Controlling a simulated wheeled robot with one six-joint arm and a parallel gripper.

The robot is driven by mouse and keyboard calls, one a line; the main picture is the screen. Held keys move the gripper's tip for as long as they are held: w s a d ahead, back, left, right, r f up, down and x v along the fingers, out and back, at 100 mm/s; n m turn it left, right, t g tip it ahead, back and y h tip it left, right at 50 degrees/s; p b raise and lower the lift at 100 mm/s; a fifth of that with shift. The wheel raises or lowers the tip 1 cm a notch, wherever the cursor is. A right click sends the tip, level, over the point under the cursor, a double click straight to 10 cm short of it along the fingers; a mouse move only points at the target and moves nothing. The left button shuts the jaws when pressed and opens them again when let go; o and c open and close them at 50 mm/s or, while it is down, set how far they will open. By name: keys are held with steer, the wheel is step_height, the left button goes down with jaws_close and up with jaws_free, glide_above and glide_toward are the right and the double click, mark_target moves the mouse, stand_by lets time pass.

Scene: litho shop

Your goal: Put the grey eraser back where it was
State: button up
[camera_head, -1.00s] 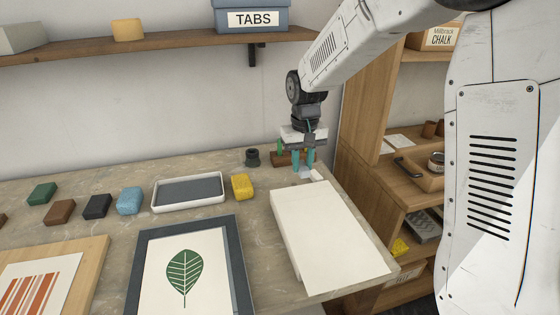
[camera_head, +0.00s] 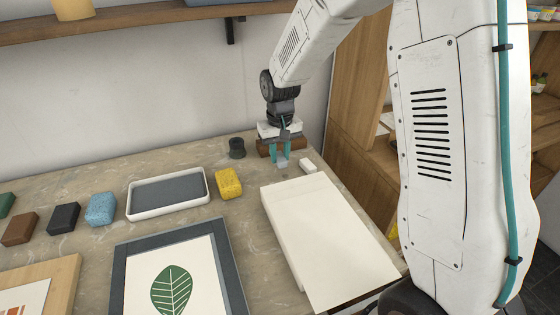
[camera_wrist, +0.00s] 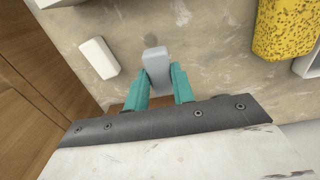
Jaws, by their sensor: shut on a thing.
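My gripper (camera_head: 281,158) is over the back right of the stone-topped bench, pointing down. Its teal fingers are shut on the grey eraser (camera_wrist: 156,62), which sticks out beyond the fingertips in the wrist view. The eraser shows only as a small pale patch in the head view (camera_head: 283,164). A dark patch like a shadow lies on the bench just past its end, so it seems slightly above the surface; I cannot tell the exact gap. A white block (camera_head: 308,165) lies on the bench to the right, and also shows in the wrist view (camera_wrist: 98,58).
A wooden block (camera_head: 297,148) stands behind my gripper, partly hidden. A dark small pot (camera_head: 236,148), a yellow sponge (camera_head: 228,184) and a white-rimmed tray (camera_head: 133,208) are to the left. A thick cream paper stack (camera_head: 325,240) lies in front. Bare bench remains around my gripper.

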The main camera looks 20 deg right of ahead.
mark_target(280, 156)
steer(key=shift+f, duration=1.45)
steer(key=shift+f, duration=0.1)
steer(key=o, duration=1)
steer(key=shift+c, duration=0.2)
